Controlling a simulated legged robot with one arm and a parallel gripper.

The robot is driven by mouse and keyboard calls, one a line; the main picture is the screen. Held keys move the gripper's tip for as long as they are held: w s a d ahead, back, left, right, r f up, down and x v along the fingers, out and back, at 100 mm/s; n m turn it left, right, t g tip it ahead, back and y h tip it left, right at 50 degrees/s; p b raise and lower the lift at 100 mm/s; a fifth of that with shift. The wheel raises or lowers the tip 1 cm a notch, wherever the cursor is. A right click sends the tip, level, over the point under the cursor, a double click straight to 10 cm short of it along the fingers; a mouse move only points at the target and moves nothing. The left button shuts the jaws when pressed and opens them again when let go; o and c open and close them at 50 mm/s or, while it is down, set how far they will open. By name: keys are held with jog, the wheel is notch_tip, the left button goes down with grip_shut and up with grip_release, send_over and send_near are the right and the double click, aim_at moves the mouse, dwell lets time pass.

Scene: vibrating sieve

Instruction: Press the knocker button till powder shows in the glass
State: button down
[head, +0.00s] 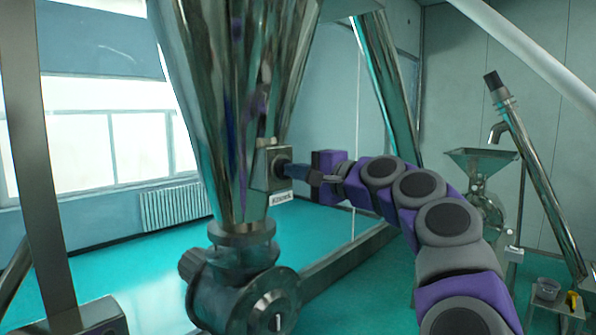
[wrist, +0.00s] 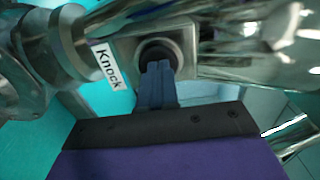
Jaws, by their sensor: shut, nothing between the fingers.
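The knocker box (head: 272,170) is a small grey metal box on the side of a shiny steel hopper cone (head: 225,110). Its "Knock" label (head: 281,197) also shows in the wrist view (wrist: 109,67). The dark round button (head: 281,167) faces right. My gripper (head: 290,171) is shut, its blue fingers pointing at the button. In the wrist view, the fingertips (wrist: 158,66) overlap the dark button (wrist: 153,51); I cannot tell how far it is pressed. Below the cone is a round valve-like housing (head: 245,285). I cannot make out a glass or any powder.
A steel leg (head: 40,150) stands at the left. A slanted steel tube (head: 387,80) rises behind my arm. A grey machine with a hopper (head: 482,165) stands at the right, near a small table (head: 550,297). The teal floor (head: 130,270) at left is clear.

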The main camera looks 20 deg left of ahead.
jog(key=shift+w+a+p, duration=0.15)
jog(key=shift+a+p, duration=0.25)
jog(key=shift+p, duration=0.35)
jog(key=shift+a, duration=0.1)
jog(key=b+v, duration=0.3)
jog(key=v, duration=1)
jog(key=shift+d, duration=0.3)
jog(key=shift+d+f, duration=0.1)
jog(key=shift+d, duration=0.15)
